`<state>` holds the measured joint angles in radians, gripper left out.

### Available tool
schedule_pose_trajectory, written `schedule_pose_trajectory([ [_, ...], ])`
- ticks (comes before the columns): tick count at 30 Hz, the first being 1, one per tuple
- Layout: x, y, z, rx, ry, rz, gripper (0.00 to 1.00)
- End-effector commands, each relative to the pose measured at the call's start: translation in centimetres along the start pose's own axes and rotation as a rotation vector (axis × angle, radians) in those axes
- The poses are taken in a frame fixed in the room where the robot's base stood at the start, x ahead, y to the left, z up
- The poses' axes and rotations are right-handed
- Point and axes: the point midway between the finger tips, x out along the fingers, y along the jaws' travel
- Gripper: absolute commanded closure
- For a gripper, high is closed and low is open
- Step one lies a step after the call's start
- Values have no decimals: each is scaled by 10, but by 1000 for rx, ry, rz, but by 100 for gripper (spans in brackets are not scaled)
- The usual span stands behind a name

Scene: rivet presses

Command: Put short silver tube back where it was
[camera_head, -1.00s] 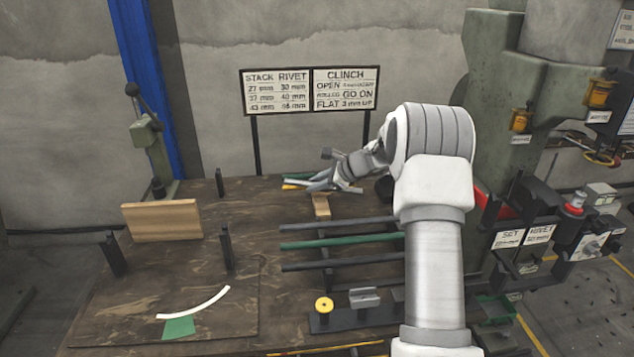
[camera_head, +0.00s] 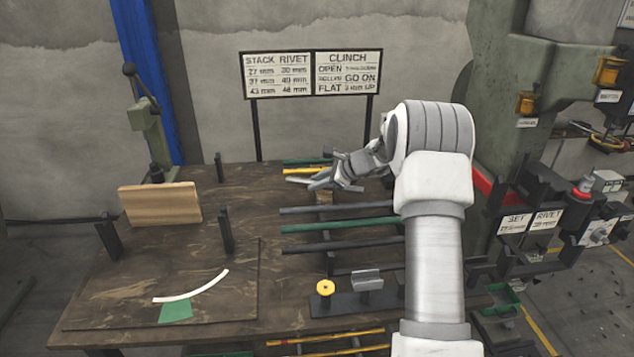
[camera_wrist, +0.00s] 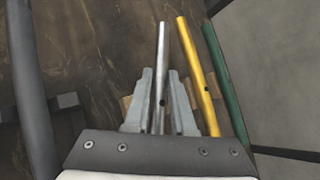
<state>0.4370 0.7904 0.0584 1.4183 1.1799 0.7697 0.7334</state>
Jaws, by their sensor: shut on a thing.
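The short silver tube (camera_wrist: 160,70) is between the two fingers of my gripper (camera_wrist: 163,95) in the wrist view. The jaws are shut on it, and its far end sticks out beyond the fingertips. In the head view my gripper (camera_head: 318,184) is over the back of the bench, and the silver tube (camera_head: 299,180) shows there as a pale strip. A yellow tube (camera_wrist: 197,70) and a green tube (camera_wrist: 224,80) lie just right of it in the wrist view. Small wooden blocks (camera_wrist: 127,108) show beneath. Whether the silver tube touches them I cannot tell.
Dark and green bars (camera_head: 340,225) lie across the bench in front of my gripper. A wooden board (camera_head: 160,204) stands at left between dark posts (camera_head: 226,230). A thick dark bar (camera_wrist: 32,95) is at left in the wrist view. The green press (camera_head: 500,90) stands at right.

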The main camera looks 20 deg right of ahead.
Motion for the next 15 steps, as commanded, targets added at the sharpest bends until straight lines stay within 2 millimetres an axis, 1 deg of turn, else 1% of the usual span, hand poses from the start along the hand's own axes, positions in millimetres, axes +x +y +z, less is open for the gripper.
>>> schedule_pose_trajectory([
  [15,7,4,-8,0,0,0,100],
])
